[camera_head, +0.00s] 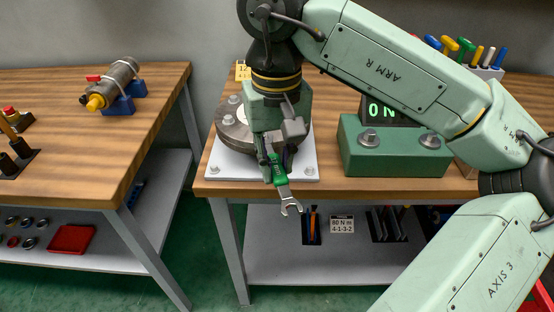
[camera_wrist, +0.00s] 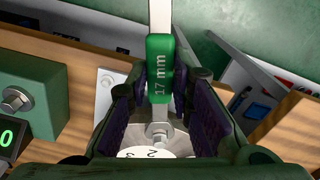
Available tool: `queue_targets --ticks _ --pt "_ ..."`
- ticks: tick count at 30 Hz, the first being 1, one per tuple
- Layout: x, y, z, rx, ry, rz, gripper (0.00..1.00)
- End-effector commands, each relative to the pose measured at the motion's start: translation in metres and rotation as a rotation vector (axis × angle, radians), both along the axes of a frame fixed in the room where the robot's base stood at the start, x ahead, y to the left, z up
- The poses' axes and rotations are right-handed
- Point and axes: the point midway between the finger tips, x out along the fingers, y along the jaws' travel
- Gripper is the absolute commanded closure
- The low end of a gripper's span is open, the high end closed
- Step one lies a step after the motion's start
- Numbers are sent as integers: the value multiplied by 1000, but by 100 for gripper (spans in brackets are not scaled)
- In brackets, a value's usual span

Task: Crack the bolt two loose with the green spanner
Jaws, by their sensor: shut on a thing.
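My gripper (camera_head: 270,152) is shut on the green spanner (camera_head: 279,172), above the front of the round flange (camera_head: 232,133). The spanner's open jaw end points toward the table's front edge. In the wrist view the green handle (camera_wrist: 160,72), marked 17 mm, sits between my gripper's fingers (camera_wrist: 160,95). A bolt head (camera_wrist: 157,131) shows at the spanner's near end, beside the numbers 2 and 3 on a white disc (camera_wrist: 150,153). I cannot tell whether the spanner is seated on it. In the head view my gripper hides this bolt.
The flange stands on a white plate (camera_head: 308,165) on the wooden table. A green box with bolts (camera_head: 395,158) and a lit display (camera_head: 385,110) stands to the right. A tool rack (camera_head: 487,72) is at the back right. A gap separates the left bench (camera_head: 60,90).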

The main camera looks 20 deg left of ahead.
Motion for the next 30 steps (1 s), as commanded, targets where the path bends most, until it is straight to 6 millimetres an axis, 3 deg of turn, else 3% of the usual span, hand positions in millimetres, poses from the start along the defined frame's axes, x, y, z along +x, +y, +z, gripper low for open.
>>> queue_targets --ticks 30 --pt "13 8 0 0 0 0 100"
